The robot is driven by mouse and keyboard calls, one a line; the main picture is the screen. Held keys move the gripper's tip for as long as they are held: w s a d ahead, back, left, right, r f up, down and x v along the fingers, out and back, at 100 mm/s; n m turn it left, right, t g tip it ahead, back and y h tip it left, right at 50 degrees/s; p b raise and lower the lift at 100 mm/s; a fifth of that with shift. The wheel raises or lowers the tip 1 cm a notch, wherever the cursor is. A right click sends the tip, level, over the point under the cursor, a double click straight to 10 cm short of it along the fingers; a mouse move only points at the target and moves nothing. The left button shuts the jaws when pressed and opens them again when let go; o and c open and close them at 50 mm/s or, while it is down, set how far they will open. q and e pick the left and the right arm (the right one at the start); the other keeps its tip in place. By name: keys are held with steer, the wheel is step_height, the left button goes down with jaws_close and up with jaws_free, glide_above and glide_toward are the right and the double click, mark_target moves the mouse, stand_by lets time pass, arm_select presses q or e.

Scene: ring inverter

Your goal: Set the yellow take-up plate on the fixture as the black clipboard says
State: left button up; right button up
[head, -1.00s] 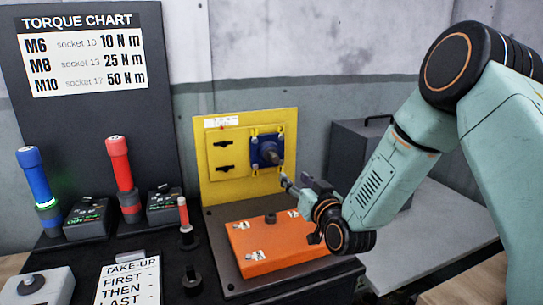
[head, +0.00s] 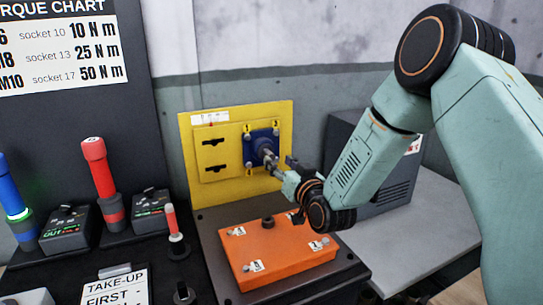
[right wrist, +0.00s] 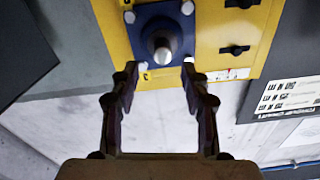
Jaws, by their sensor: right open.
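A yellow panel (head: 228,187) stands upright on the fixture, with a smaller yellow plate (head: 215,172) with two black slotted parts on its face. A blue square block (head: 250,151) with a protruding grey shaft (head: 267,155) sits at its right side; pale bolts show at its corners. My right gripper (head: 282,165) is at the shaft's end, seen from the side. In the right wrist view, its jaws (right wrist: 160,75) are open, with the shaft tip (right wrist: 162,54) centred just beyond the fingertips. Whether they touch it, I cannot tell. The clipboard sheet (head: 117,290) reads "TAKE-UP", "FIRST"; its lower part is cut off.
An orange block (head: 285,243) with labels lies before the panel. Blue (head: 10,185) and red (head: 98,167) tools stand at left with small dark boxes beside them. A torque chart (head: 60,45) hangs behind. A dark grey box (head: 385,185) stands on the grey bench at right.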

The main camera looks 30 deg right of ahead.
mark_target(272, 157)
steer(key=w, duration=0.6)
steer(key=shift+a+f, duration=0.2)
steer(key=shift+f, duration=0.2)
steer(key=shift+s+d+r, duration=0.3)
steer(key=shift+s+r, duration=0.05)
steer(key=shift+r, duration=0.05)
steer(key=shift+w+a+f, duration=0.25)
steer(key=shift+w+f, duration=0.05)
steer(key=shift+w, duration=0.25)
steer(key=shift+c, duration=2)
steer(key=shift+s+d+r, duration=0.15)
steer(key=shift+s+d, duration=0.05)
steer(key=shift+s, duration=0.15)
steer(key=shift+c, duration=1.4)
steer(key=shift+a, duration=0.15)
jaws_close()
steer(key=shift+r, duration=0.1)
